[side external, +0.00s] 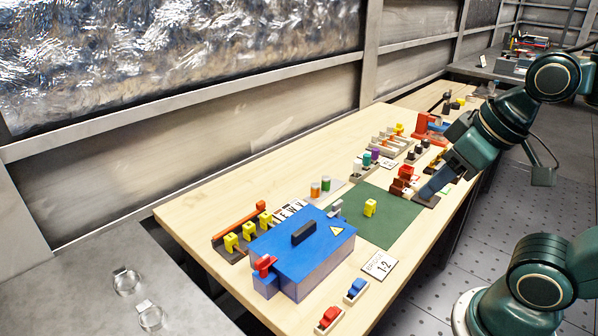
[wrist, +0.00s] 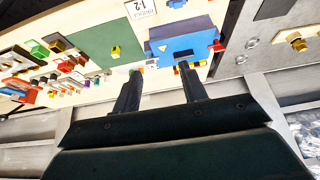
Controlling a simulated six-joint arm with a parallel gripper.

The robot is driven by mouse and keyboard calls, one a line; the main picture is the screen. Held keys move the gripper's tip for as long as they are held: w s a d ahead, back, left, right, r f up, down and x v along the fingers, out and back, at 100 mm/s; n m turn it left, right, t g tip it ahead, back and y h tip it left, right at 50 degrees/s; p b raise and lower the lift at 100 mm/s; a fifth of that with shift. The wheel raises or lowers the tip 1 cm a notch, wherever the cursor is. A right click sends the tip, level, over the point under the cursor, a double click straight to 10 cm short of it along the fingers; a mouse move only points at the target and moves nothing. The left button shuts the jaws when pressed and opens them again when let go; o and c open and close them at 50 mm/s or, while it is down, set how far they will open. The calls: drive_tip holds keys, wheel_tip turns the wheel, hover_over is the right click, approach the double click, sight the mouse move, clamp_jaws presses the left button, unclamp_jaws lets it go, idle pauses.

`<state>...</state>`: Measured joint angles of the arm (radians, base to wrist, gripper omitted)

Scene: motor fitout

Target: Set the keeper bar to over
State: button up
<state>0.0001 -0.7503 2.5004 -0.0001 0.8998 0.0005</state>
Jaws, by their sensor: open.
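An orange bar (side external: 240,220), which looks like the keeper bar, lies along the back of a dark rack at the left end of the bench in the side view. Several yellow blocks (side external: 248,231) stand in a row in front of it, and the bar is beside them, not across their tops. In the wrist view I cannot make the bar out clearly. My gripper (side external: 430,193) is at the right part of the bench, far from the bar and close to some dark red blocks. Its two fingers (wrist: 160,68) are apart with nothing between them.
A blue box (side external: 318,235) with a black handle and a red latch (side external: 264,265) stands right in front of the rack. A green mat (side external: 395,228) holds a yellow block (side external: 370,207). Red (side external: 329,318) and blue (side external: 355,289) blocks sit near the front edge.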

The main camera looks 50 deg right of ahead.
drive_tip(key=shift+w, duration=0.1)
drive_tip(key=c, duration=0.7)
drive_tip(key=shift+w+r, duration=0.3)
drive_tip(key=shift+w, duration=0.15)
clamp_jaws()
drive_tip(key=w+r+g, duration=0.1)
drive_tip(key=w, duration=2.2)
drive_tip(key=w+a+f, duration=0.2)
drive_tip(key=w+f, duration=1.2)
drive_tip(key=w, duration=0.4)
drive_tip(key=shift+w+a+g, duration=0.25)
drive_tip(key=shift+w+g, duration=0.1)
drive_tip(key=shift+g, duration=0.05)
